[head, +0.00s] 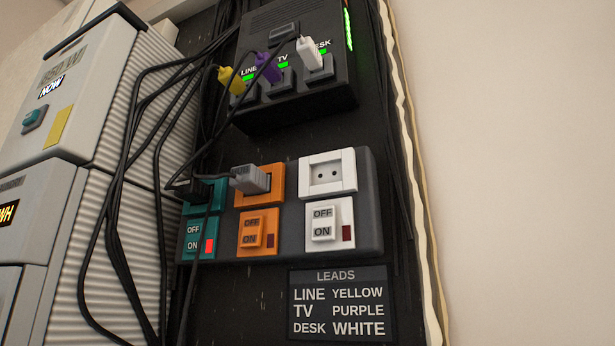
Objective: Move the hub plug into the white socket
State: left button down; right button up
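The white socket (327,173) is at the right end of the dark power strip, and its two holes are empty. Below it is a white switch (323,225) marked OFF and ON, with a dark red lamp beside it. A grey plug (249,179) sits at the orange socket (271,197). A black plug (188,190) sits at the teal socket (219,193). The black hub (300,103) above has green lights. I cannot tell for certain which plug is the hub's. Neither gripper is in view.
Yellow (228,77), purple (268,68) and white (310,52) leads plug into the hub. The teal switch (195,238) has a lit red lamp; the orange switch's (252,232) lamp is dark. Black cables (120,180) hang at left beside grey cabinets. A leads label (340,303) is below.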

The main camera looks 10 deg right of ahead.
aim_at(250, 179)
jog(key=j+z, duration=0.1)
jog(key=j, duration=0.35)
jog(key=j+z, duration=0.1)
jog(key=j, duration=0.35)
jog(key=k+j+z, duration=0.15)
jog(key=j, duration=0.3)
jog(key=j+z, duration=0.1)
jog(key=j, duration=0.3)
jog(key=k+j+z, duration=0.1)
jog(key=j, duration=0.35)
jog(key=k+j+z, duration=0.1)
jog(key=j, duration=0.3)
jog(key=k+j+z, duration=0.1)
jog(key=j, duration=0.3)
jog(key=k, duration=0.1)
